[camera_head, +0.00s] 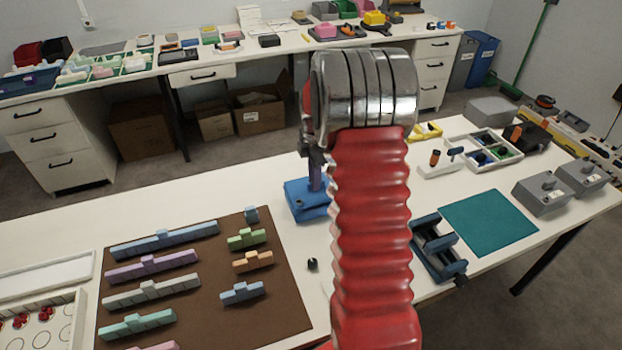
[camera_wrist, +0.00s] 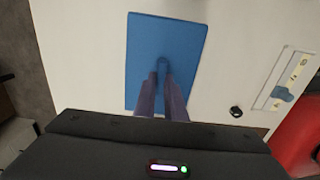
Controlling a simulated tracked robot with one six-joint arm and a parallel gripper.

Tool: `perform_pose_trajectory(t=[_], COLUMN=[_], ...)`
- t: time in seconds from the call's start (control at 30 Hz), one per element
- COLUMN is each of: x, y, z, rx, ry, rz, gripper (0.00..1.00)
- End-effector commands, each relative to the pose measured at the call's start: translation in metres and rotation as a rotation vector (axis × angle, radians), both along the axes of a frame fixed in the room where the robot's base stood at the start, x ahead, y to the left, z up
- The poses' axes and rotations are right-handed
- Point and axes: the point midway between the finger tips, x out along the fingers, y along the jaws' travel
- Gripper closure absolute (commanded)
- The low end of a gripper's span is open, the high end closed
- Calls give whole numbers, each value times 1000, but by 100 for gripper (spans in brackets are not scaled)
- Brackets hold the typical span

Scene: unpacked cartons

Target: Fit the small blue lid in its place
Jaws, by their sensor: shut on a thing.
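The blue lid (camera_wrist: 145,45) shows in the wrist view as a flat blue rectangle with a small raised knob in its middle. My gripper (camera_wrist: 161,75) is shut on that knob, its two fingers close together. In the head view the blue piece (camera_head: 300,205) is at the table's middle, left of my red arm, with my gripper (camera_head: 317,184) coming down on it from above. My arm hides its right side there. I cannot tell whether the lid rests on something or hangs just above the table.
A small black knob (camera_head: 312,264) lies nearby. A brown mat (camera_head: 285,300) with several pastel blocks is at the left. A dark blue holder (camera_head: 438,250) and a teal mat (camera_head: 490,222) are at the right. White table is bare left of the blue piece.

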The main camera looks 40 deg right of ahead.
Motion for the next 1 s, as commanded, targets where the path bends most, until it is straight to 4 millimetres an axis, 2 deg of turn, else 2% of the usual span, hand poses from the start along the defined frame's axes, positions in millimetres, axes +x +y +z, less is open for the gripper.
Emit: perform_pose_trajectory(t=[0.43, 0.47, 0.73, 1.0], x=[0, 0, 0, 0], y=[0, 0, 0, 0], z=[-9, -9, -9, -9], rx=[0, 0, 0, 0], ry=[1, 0, 0, 0], rz=[0, 0, 0, 0], gripper=[100, 88, 69, 68])
